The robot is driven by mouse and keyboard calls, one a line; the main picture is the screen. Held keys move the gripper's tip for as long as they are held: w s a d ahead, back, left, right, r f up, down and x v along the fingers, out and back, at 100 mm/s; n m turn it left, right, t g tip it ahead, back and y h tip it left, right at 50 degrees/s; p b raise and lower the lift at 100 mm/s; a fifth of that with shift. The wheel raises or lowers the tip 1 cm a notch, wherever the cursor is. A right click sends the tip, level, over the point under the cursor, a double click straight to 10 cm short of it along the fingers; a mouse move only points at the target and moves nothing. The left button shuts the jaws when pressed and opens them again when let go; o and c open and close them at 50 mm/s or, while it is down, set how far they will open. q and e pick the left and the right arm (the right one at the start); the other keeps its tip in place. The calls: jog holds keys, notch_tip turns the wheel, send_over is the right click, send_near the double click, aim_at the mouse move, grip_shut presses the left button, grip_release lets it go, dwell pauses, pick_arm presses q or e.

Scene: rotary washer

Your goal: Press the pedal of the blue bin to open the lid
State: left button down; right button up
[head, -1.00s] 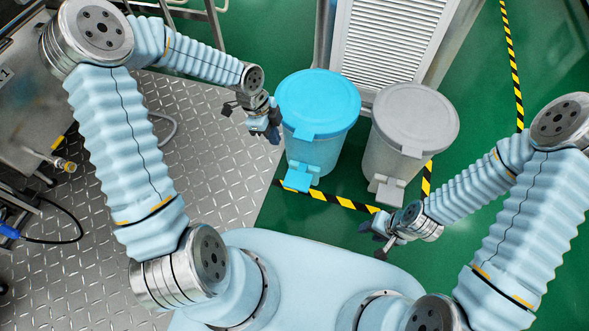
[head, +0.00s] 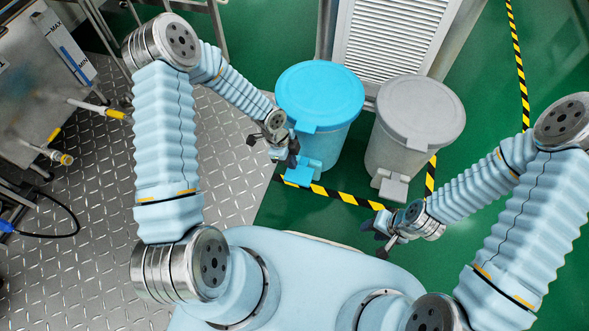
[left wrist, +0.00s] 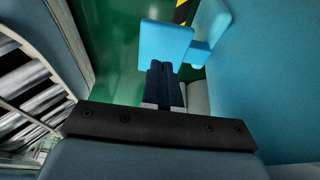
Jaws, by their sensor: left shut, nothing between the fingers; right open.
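The blue bin (head: 320,105) stands on the green floor with its lid shut. Its blue pedal (head: 303,172) sticks out at the front near the floor. In the left wrist view the pedal (left wrist: 165,43) lies just beyond my fingertips, with the bin's blue wall (left wrist: 265,80) on the right. My left gripper (head: 292,158) is shut and empty, beside the bin's front left and above the pedal; I cannot tell whether it touches the pedal. It also shows in the left wrist view (left wrist: 164,72). My right gripper (head: 378,238) is open and empty, in front of the grey bin.
A grey bin (head: 415,130) with its own pedal (head: 391,186) stands right of the blue bin. A louvered white cabinet (head: 390,40) is behind both. Yellow-black tape (head: 340,197) runs on the floor. Metal equipment (head: 40,80) stands at the left. Green floor in front is open.

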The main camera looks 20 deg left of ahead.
aim_at(294, 174)
pick_arm(q)
jog(key=shift+x, duration=2.1)
pick_arm(e)
jog(key=shift+f, duration=0.3)
pick_arm(q)
notch_tip(294, 174, down, 4)
jog(key=b, duration=0.3)
jog(key=shift+r+b, duration=0.1)
jog(key=shift+b, duration=0.3)
pick_arm(e)
jog(key=x, duration=0.3)
jog(key=shift+s+d, duration=0.2)
jog(key=shift+d, duration=0.05)
